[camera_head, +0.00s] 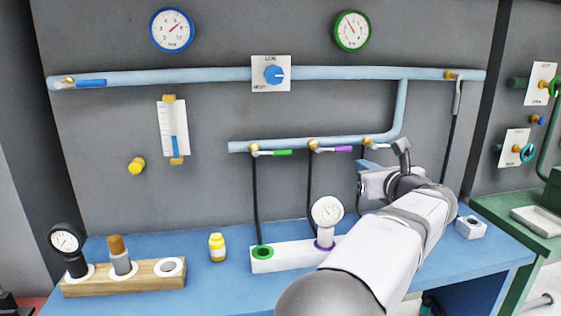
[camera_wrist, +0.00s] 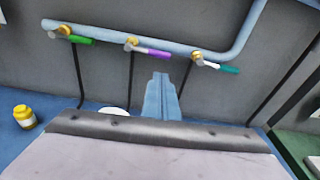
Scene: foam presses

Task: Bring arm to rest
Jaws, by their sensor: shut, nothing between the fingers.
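My arm reaches in from the bottom right of the head view, over the right part of the blue bench (camera_head: 330,300). My gripper (camera_head: 366,166) is in front of the grey wall, just below the right end of the lower blue pipe (camera_head: 300,144). It also shows in the wrist view (camera_wrist: 161,80), where its blue fingers are together with nothing between them. A teal-handled valve (camera_wrist: 216,65) is to the right of the fingertips there, and a purple-handled valve (camera_wrist: 148,50) is above them. I cannot tell whether the fingers touch anything.
A white block (camera_head: 285,262) with a gauge (camera_head: 327,211) stands on the bench beside my arm. A yellow bottle (camera_head: 217,247) and a wooden rack (camera_head: 125,284) are to the left. Black hoses (camera_head: 309,190) hang from the valves. The wall above the upper pipe (camera_head: 180,76) holds two dials.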

